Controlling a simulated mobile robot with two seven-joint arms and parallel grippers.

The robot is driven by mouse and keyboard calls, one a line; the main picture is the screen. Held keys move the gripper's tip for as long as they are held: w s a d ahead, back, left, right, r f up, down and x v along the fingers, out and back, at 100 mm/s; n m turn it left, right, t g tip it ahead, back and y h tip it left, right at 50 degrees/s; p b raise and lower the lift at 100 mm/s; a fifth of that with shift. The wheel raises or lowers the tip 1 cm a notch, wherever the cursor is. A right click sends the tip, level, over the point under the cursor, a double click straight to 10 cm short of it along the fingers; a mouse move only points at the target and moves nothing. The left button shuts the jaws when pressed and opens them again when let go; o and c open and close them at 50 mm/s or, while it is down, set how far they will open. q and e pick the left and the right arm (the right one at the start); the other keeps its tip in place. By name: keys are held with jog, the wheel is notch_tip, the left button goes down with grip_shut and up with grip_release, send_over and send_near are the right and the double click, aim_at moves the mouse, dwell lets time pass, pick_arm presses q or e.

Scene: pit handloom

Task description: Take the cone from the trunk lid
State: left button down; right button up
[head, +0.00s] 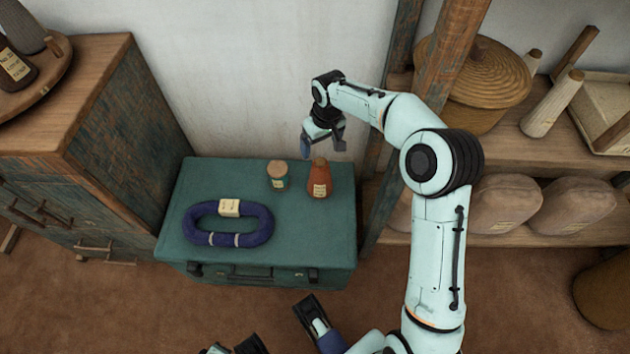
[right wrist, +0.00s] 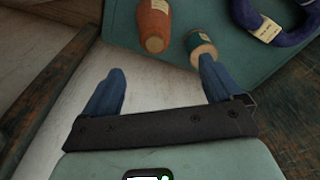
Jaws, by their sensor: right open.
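The cone (head: 319,181) is orange-brown with a pale label and stands upright on the lid of the green trunk (head: 300,228), near its back right. My right gripper (head: 322,150) is open and empty, above and just behind the cone. In the right wrist view the cone (right wrist: 153,25) shows beyond the gap between the blue fingers (right wrist: 162,70), and nothing is between them. Dark and blue parts of mine show at the bottom edge of the head view, probably the left gripper (head: 310,312); its jaws cannot be made out.
A small green jar with a tan top (head: 277,175) stands close left of the cone. A blue yarn hank (head: 230,238) lies at the lid's front left. A wooden cabinet (head: 100,130) stands left; a shelf post (head: 445,60) and loaded shelves (head: 520,150) stand right.

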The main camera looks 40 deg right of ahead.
jog(key=b, duration=0.2)
send_over(321, 162)
notch_tip(321, 162, down, 4)
jog(key=shift+a+f, duration=0.1)
notch_tip(321, 162, down, 2)
jog(key=shift+w+f, duration=0.15)
notch_tip(321, 162, down, 5)
jog(key=shift+f+b, duration=0.1)
jog(key=shift+b, duration=0.9)
jog(key=shift+f, duration=0.35)
pick_arm(q)
jog(key=s+a+f+g, duration=0.1)
jog(key=s+a+f, duration=0.1)
jog(key=f, duration=0.4)
jog(key=shift+s+f+n, duration=0.3)
jog(key=shift+s+f, duration=0.05)
jog(key=shift+s, duration=0.3)
pick_arm(e)
jog(key=c, duration=1.6)
